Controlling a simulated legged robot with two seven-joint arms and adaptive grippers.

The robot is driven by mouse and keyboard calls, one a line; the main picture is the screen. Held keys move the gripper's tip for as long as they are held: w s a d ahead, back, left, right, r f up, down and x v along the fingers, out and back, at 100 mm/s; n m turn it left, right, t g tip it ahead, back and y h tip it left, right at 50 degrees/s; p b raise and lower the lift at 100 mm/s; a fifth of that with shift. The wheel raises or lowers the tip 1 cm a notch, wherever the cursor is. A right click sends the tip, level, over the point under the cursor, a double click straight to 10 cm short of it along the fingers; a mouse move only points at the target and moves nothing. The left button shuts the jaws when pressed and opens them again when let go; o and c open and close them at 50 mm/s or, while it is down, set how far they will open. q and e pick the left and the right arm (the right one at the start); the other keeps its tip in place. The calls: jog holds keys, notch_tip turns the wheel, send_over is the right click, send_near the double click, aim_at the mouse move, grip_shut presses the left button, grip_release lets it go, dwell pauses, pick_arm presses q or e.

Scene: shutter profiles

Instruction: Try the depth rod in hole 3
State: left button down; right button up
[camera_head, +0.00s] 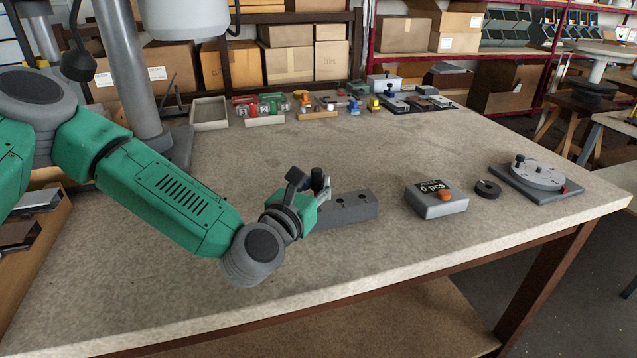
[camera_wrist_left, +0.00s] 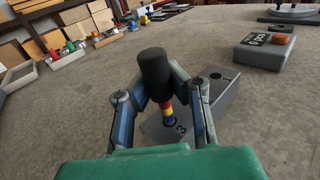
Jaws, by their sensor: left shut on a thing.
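A grey block (camera_head: 358,207) with dark holes in its top lies on the bench; it also shows in the left wrist view (camera_wrist_left: 226,98), where a hole is marked 3 and another 1. My left gripper (camera_head: 318,184) is shut on the depth rod, by its thick black handle (camera_wrist_left: 154,68). Below the handle the rod has red, yellow and blue bands (camera_wrist_left: 167,108). Its blue lower end meets the block's top at the hole marked 3. I cannot tell how deep the tip sits. The rod leans slightly in the wrist view. My right gripper is out of view.
A grey counter box reading 0 pcs (camera_head: 437,200) stands right of the block, then a black ring (camera_head: 488,189) and a round dial fixture (camera_head: 540,175). Trays and small parts (camera_head: 265,109) line the back. The bench front is clear.

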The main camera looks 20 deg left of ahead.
aim_at(318, 169)
pick_arm(q)
jog(key=shift+f+b, duration=0.8)
jog(key=shift+f, duration=0.1)
dwell(0.8)
jog(key=shift+r, duration=0.15)
jog(key=shift+r+p, duration=1.65)
jog(key=shift+r, duration=1.3)
